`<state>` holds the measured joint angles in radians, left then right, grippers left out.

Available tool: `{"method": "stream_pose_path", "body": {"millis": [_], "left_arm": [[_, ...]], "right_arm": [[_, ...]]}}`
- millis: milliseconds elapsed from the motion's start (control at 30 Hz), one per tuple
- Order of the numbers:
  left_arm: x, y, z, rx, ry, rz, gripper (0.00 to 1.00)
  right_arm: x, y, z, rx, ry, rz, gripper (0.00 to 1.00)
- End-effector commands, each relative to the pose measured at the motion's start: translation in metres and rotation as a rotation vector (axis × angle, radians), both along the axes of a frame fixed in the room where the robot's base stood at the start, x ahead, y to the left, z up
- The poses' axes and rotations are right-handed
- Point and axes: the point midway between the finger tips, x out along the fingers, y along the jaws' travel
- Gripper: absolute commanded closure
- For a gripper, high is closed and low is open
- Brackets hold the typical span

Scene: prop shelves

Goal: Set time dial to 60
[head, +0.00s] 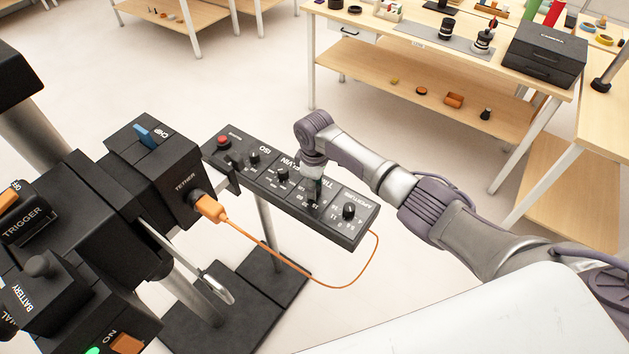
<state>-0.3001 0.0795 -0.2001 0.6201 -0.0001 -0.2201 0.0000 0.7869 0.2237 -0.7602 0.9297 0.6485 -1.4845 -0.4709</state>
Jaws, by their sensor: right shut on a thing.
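A long black control panel (225,162) stands on a post in the middle of the head view, with its labels upside down to me. It carries a red button and several black knobs. The time dial (312,203) is a knob in the section between the Kelvin and aperture sections, mostly covered by my gripper. My right gripper (312,190) points down over this section and is shut on the time dial. The dial's pointer and its setting are too small and hidden to read. My left gripper is not in view.
A black camera rig (150,170) with a tether plug (210,208) fills the left. An orange cable (300,278) loops from it under the panel's near end. Wooden tables with props stand behind; the floor between is clear.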

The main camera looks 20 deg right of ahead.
Motion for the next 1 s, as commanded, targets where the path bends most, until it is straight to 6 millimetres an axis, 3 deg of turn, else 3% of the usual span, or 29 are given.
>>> {"method": "stream_pose_path", "body": {"millis": [333,833,867,1000], "left_arm": [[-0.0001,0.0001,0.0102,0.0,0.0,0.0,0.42],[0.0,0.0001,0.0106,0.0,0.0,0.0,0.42],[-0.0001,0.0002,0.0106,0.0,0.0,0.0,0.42],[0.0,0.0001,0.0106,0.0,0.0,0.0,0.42]], "right_arm": [[0.0008,0.0002,0.0015,0.001,-0.002,-0.125,1.0],[0.0013,-0.0003,0.0011,-0.001,-0.004,-0.141,1.0],[0.0014,-0.0002,0.0011,-0.001,-0.004,-0.141,0.65],[0.0011,-0.0002,0.0009,0.0,-0.003,-0.141,0.42]]}}
